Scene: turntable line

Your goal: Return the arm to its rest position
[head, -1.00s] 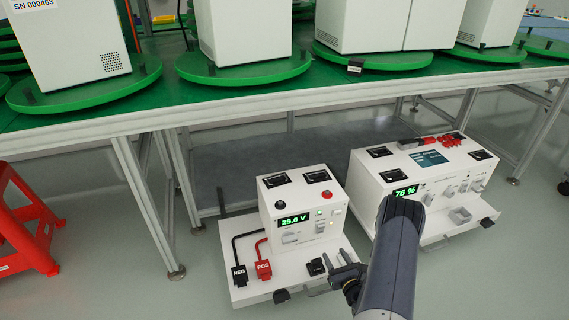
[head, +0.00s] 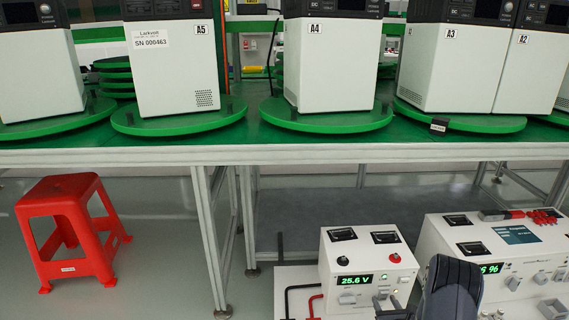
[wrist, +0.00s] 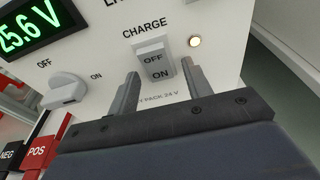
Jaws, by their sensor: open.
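My gripper (wrist: 160,88) is open and empty in the wrist view. Its two fingers stand apart, in front of the CHARGE rocker switch (wrist: 154,62) on a white box's front panel. I cannot tell whether the fingertips touch the panel. In the head view my arm (head: 450,288) reaches up from the lower edge, and my gripper (head: 388,303) shows beside it at the bottom, low in front of the white box with the 25.6 V display (head: 365,258).
A knob (wrist: 68,88) and the NEG (wrist: 10,155) and POS (wrist: 40,148) plugs are left of my fingers. A second white box (head: 500,250) stands right. The workbench (head: 300,152) overhangs behind; a red stool (head: 70,225) stands left on open floor.

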